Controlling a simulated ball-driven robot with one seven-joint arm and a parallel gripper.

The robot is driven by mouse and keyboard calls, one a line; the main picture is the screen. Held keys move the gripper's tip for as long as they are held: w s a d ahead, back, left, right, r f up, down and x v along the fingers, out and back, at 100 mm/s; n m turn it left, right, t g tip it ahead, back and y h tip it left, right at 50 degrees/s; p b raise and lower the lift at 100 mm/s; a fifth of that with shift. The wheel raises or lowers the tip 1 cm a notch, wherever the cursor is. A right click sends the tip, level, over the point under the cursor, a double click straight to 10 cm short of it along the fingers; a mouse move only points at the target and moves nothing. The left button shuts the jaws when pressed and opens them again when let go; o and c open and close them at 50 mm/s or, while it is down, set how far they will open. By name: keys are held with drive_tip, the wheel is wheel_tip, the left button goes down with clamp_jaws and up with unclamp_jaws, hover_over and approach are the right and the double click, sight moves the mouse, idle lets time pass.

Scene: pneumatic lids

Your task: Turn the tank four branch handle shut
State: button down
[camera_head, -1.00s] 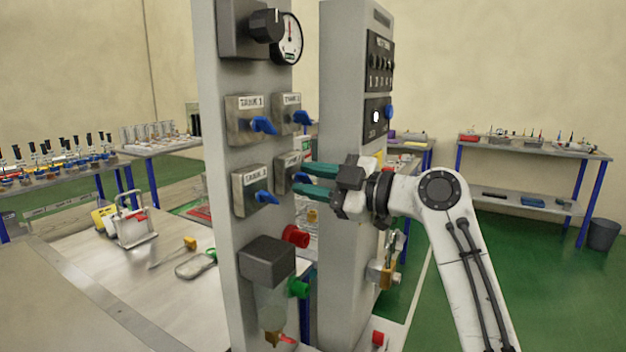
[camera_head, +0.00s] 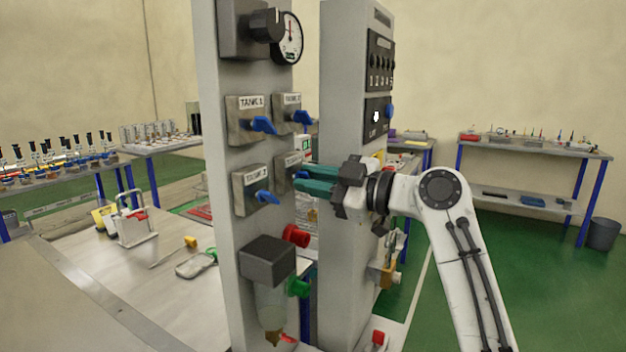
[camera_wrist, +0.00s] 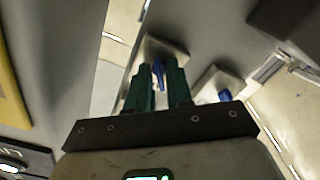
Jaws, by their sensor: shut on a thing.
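The tank four branch block (camera_head: 286,172) is at the lower right of the valve blocks on the grey column, partly hidden by my fingers. My gripper (camera_head: 301,179) reaches it from the right with its green fingers. In the wrist view the blue tank four handle (camera_wrist: 158,73) lies between the two fingertips (camera_wrist: 161,72), and the fingers are shut on it. The handle's exact angle is hard to tell. The tank 1 handle (camera_head: 263,125), the upper right handle (camera_head: 301,117) and the lower left handle (camera_head: 267,197) are blue levers on neighbouring blocks.
A gauge (camera_head: 290,38) and black knob (camera_head: 266,25) are above. A filter bowl (camera_head: 271,300) with red (camera_head: 296,236) and green fittings is below. A second column (camera_head: 345,250) stands close behind my gripper. A bench (camera_head: 110,262) is at left.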

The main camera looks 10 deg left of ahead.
drive_tip(key=shift+f+m+p, duration=0.1)
drive_tip(key=shift+m+p, duration=3.7)
drive_tip(key=shift+m, duration=4.2)
drive_tip(key=c, duration=1.3)
unclamp_jaws()
drive_tip(key=shift+d, duration=0.1)
drive_tip(key=b+v, duration=0.2)
drive_tip(key=v, duration=0.8)
drive_tip(key=shift+s+d, duration=0.1)
drive_tip(key=shift+d, duration=0.25)
